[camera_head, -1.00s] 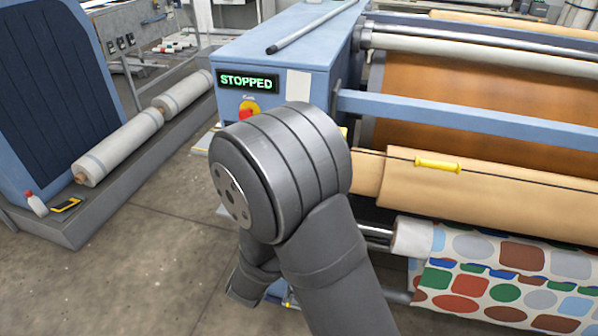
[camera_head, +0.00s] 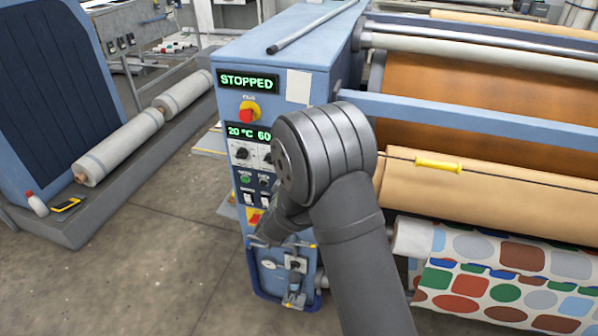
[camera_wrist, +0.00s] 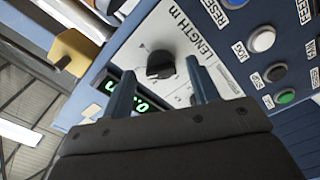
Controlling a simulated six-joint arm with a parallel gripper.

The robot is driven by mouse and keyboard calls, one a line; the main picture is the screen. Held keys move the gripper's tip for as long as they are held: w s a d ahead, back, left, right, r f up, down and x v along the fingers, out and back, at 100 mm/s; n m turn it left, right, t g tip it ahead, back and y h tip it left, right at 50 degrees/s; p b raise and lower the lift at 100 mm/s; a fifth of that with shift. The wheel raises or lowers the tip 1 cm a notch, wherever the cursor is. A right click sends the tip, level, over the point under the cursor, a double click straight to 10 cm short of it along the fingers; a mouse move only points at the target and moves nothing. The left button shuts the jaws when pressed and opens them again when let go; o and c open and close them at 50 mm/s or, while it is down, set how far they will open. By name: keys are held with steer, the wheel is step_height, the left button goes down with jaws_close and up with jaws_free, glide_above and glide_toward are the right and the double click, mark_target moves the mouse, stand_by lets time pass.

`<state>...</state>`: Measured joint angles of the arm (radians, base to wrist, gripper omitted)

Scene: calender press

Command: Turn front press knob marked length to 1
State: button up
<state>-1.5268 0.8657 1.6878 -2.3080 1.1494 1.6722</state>
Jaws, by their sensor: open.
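In the wrist view a black knob (camera_wrist: 160,64) sits on a light panel marked "LENGTH m" (camera_wrist: 188,38), next to a green-lit display (camera_wrist: 130,100). Its pointer setting is too small to read. My gripper (camera_wrist: 160,85) is open, with two blue-grey fingers either side of the knob in the picture. The knob shows between and beyond the fingertips; I cannot tell the gap or whether they touch. Nothing is held. In the head view my arm covers part of the press front (camera_head: 245,195), and the fingers and this knob cannot be made out clearly.
In the wrist view, white (camera_wrist: 262,39) and green (camera_wrist: 285,96) buttons lie right of the knob, and a yellow block (camera_wrist: 75,52) is at left. In the head view, a red stop knob (camera_head: 248,114) is under the "STOPPED" display (camera_head: 248,82).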

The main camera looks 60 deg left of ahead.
steer(key=shift+w+a, duration=0.5)
steer(key=c, duration=1)
steer(key=shift+n, duration=0.4)
steer(key=n, duration=2.3)
steer(key=shift+s+a+r, duration=0.1)
steer(key=shift+s+r, duration=0.1)
steer(key=shift+r, duration=0.1)
